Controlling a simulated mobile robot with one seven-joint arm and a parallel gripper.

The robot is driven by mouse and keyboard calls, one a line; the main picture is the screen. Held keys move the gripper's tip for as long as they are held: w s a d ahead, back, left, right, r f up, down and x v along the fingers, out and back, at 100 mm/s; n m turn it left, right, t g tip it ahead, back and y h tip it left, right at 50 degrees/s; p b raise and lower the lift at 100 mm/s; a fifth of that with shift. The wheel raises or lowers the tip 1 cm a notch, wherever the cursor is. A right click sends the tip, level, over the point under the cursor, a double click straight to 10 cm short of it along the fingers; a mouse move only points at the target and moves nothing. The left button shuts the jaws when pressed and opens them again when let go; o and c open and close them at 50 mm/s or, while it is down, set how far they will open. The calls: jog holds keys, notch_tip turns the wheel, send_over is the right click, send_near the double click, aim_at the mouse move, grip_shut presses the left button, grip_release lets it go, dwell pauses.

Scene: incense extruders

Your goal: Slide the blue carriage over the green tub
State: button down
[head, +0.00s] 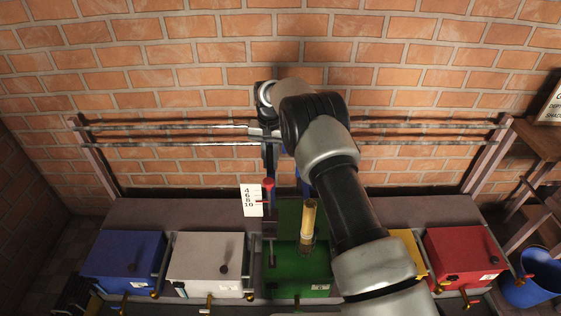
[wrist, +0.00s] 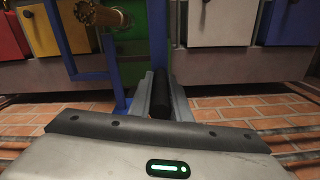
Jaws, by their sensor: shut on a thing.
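The blue carriage (head: 270,158) is on the two wall rails, mostly hidden behind my arm in the head view; its blue frame also shows in the wrist view (wrist: 58,27). A brass cylinder (head: 309,216) shows with it, in front of the green tub (head: 287,262) in the head view. The green tub also shows behind the frame in the wrist view (wrist: 131,47). In the wrist view my gripper (wrist: 160,95) is shut on a black handle (wrist: 161,100), beside the blue frame.
The rails (head: 180,144) run along the brick wall. A blue tub (head: 124,258) and a white tub (head: 207,258) stand left of the green one; a yellow tub (head: 410,245) and a red tub (head: 461,255) stand right. A number card (head: 252,201) hangs near the carriage.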

jog(key=shift+w+a+r, duration=0.1)
jog(key=shift+a, duration=1.3)
jog(key=c, duration=1.6)
grip_release()
jog(key=shift+c, duration=0.2)
notch_tip(320, 180, up, 17)
jog(key=p, duration=0.3)
jog(key=shift+r, duration=0.2)
